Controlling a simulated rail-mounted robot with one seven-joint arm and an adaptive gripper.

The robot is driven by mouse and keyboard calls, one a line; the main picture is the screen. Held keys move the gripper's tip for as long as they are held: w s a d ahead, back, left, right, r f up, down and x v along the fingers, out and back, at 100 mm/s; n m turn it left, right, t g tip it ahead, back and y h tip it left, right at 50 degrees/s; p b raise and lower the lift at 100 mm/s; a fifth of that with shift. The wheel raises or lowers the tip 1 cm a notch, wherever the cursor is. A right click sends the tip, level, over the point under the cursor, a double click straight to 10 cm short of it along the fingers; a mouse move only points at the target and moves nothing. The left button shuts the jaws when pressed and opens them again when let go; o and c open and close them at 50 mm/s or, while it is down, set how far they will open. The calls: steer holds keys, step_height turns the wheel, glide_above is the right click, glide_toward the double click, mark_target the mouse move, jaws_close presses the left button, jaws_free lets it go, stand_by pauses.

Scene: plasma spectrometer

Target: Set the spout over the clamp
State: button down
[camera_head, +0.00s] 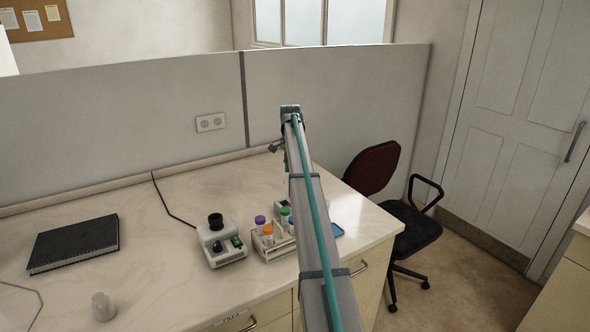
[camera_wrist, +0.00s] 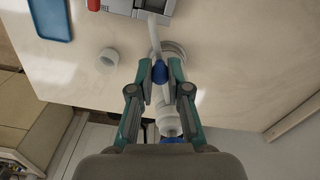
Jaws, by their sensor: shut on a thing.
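In the wrist view my gripper (camera_wrist: 160,83) has its teal fingers closed on a pale, translucent glass-like piece (camera_wrist: 165,116). A narrow tube (camera_wrist: 154,38), which looks like its spout, runs up the picture past the fingertips, and a blue part (camera_wrist: 160,71) shows between the tips. A round, pale stepped piece (camera_wrist: 174,50) lies just beyond the fingertips, partly behind the tube; I cannot tell whether it is the clamp or whether they touch. The gripper's palm hides the lower end of the held piece. In the head view my arm hides the gripper.
A small white ring-shaped piece (camera_wrist: 107,58) stands on the bench left of the gripper. A grey device (camera_wrist: 138,8) and a blue tray (camera_wrist: 52,19) lie beyond. In the head view, a rack of capped tubes (camera_head: 268,248), a white instrument (camera_head: 220,243) and a black notebook (camera_head: 75,244) occupy the bench.

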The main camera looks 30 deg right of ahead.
steer(key=shift+w+m, duration=0.15)
steer(key=shift+m, duration=0.15)
steer(key=c, duration=1.1)
jaws_free()
steer(key=shift+r, duration=0.1)
step_height(320, 180, up, 12)
steer(key=shift+f, duration=0.1)
